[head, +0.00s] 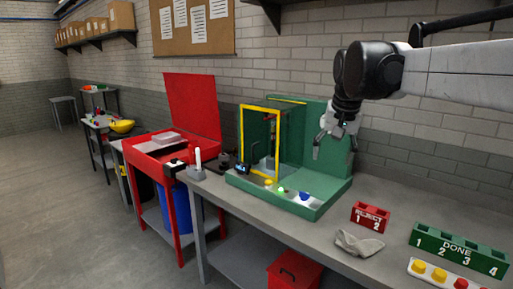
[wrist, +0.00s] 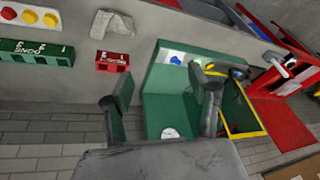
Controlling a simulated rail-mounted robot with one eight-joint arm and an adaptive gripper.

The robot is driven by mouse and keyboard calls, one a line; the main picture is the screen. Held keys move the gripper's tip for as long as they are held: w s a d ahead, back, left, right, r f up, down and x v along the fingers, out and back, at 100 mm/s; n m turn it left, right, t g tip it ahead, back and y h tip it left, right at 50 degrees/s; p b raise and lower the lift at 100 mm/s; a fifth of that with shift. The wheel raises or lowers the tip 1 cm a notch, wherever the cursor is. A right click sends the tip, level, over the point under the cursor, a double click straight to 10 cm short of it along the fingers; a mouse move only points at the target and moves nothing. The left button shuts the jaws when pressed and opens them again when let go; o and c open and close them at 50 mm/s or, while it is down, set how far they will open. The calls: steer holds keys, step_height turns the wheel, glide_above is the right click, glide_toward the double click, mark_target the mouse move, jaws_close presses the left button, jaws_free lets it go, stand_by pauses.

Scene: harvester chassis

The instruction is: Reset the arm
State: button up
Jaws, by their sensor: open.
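My arm reaches in from the right in the head view. My gripper (head: 335,136) hangs above the bench, in front of the right part of a green machine (head: 318,195), with its fingers apart and nothing between them. In the wrist view my gripper (wrist: 163,100) shows two dark fingers spread apart, with the green machine (wrist: 165,78) behind them. The machine has a yellow-framed door (head: 243,145) and a front panel with coloured buttons.
A red REJECT holder (head: 370,217), a grey cloth (head: 359,243), a green DONE holder (head: 460,250) and a button strip (head: 440,273) lie on the bench (head: 300,228) at right. A red cabinet (head: 165,150) with a raised lid stands left. Open air surrounds my gripper.

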steer(key=s+f+n+t, duration=0.1)
steer(key=s+f, duration=0.5)
steer(key=s, duration=0.3)
steer(key=s+f+n+t, duration=0.1)
steer(key=s+f, duration=0.4)
steer(key=s, duration=0.5)
steer(key=s+f+t, duration=0.1)
steer(key=s+f, duration=0.5)
steer(key=s, duration=0.4)
steer(key=shift+f+n, duration=0.3)
steer(key=shift+n, duration=0.1)
